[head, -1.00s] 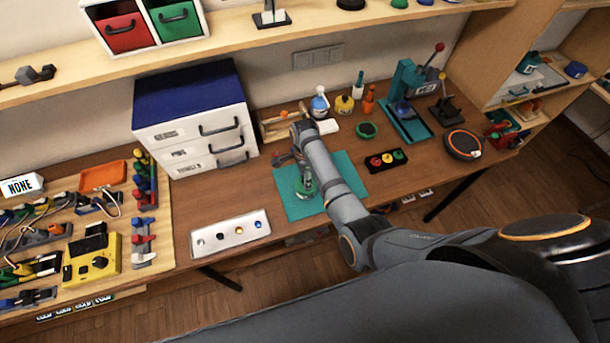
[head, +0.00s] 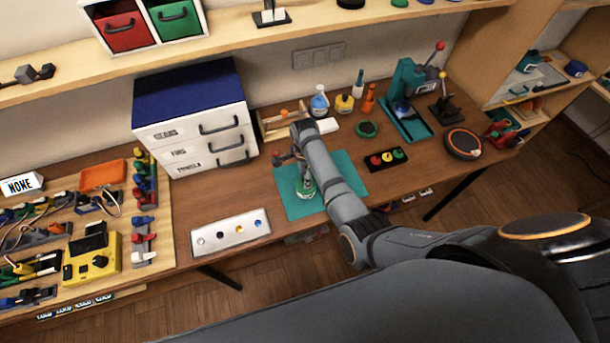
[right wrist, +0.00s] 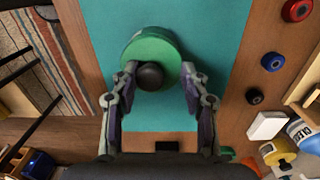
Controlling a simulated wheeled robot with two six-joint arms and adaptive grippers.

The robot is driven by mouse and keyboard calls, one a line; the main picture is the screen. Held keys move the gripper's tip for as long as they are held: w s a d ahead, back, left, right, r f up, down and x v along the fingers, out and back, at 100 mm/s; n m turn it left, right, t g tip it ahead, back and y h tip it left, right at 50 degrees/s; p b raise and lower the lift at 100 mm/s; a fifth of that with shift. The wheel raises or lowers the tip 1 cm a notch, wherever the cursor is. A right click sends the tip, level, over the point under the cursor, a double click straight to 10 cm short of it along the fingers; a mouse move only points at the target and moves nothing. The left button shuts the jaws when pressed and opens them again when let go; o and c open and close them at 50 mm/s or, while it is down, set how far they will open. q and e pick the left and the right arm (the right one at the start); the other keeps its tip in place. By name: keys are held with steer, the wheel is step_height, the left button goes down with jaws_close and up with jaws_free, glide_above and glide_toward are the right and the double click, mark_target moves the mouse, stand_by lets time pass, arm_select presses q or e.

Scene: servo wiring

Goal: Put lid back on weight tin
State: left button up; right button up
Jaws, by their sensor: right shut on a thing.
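A green round lid with a dark knob (right wrist: 150,76) is between the fingers of my right gripper (right wrist: 157,82) in the right wrist view. In the head view a green tin (head: 306,189) is on the teal mat (head: 290,205), right under my right gripper (head: 304,178). The lid covers what lies under it in the wrist view, so I cannot tell whether it is seated on the tin or just above it. My left gripper is not in view.
A white drawer cabinet (head: 195,125) stands left behind the mat. A white tray (head: 210,249) lies to its left, a black box with coloured buttons (head: 386,160) to its right. Bottles, including a blue-white one (head: 319,103), stand behind. Red and blue round pieces (right wrist: 272,62) lie beside the mat.

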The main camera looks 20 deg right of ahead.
stand_by(0.3)
steer(key=o, duration=1.3)
steer(key=shift+o, duration=0.4)
steer(key=o, duration=0.4)
steer(key=shift+r, duration=3.5)
steer(key=shift+c, duration=0.6)
jaws_close()
